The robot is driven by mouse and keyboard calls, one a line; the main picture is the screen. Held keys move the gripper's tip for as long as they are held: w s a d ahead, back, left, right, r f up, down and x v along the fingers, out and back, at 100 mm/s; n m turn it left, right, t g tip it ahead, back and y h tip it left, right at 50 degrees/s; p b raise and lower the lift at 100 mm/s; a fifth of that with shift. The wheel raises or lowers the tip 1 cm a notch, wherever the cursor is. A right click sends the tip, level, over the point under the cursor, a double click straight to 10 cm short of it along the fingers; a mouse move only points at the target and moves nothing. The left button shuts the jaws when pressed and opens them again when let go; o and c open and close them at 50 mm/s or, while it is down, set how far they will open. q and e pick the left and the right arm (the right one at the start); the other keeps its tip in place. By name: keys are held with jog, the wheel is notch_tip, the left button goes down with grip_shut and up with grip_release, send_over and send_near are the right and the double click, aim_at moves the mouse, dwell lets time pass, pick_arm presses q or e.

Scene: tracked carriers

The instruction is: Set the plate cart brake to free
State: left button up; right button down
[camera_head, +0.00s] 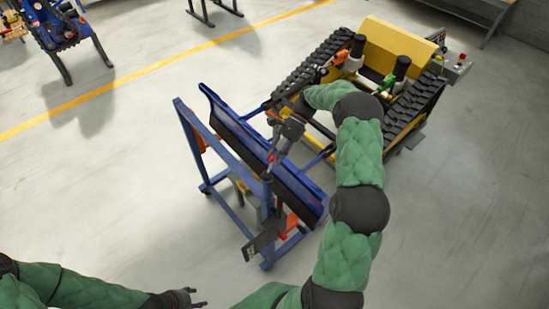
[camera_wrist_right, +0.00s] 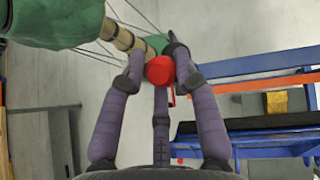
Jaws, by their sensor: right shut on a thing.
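The plate cart (camera_head: 226,186), a blue frame with a tilted dark panel, stands in the middle of the head view. My right gripper (camera_head: 268,174) reaches down over the cart's panel. In the right wrist view its fingers (camera_wrist_right: 158,62) are closed around a red knob (camera_wrist_right: 160,70), which I take to be the brake handle's end. The handle's lower part and any brake marking are hidden. My left gripper (camera_head: 198,298) is at the bottom left of the head view, away from the cart, with its fingers apart and empty.
A yellow and black tracked carrier (camera_head: 398,42) stands behind the cart at the right. A blue stand (camera_head: 62,32) is at the far upper left. A yellow floor line (camera_head: 150,80) crosses behind. The floor left of the cart is clear.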

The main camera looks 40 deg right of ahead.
jog(key=shift+w+d, duration=0.2)
jog(key=shift+d, duration=0.2)
jog(key=c, duration=1)
grip_release()
jog(key=shift+f, duration=0.1)
jog(key=shift+c, duration=0.2)
jog(key=shift+w+f, duration=0.1)
jog(key=shift+a, duration=0.1)
jog(key=v, duration=1.2)
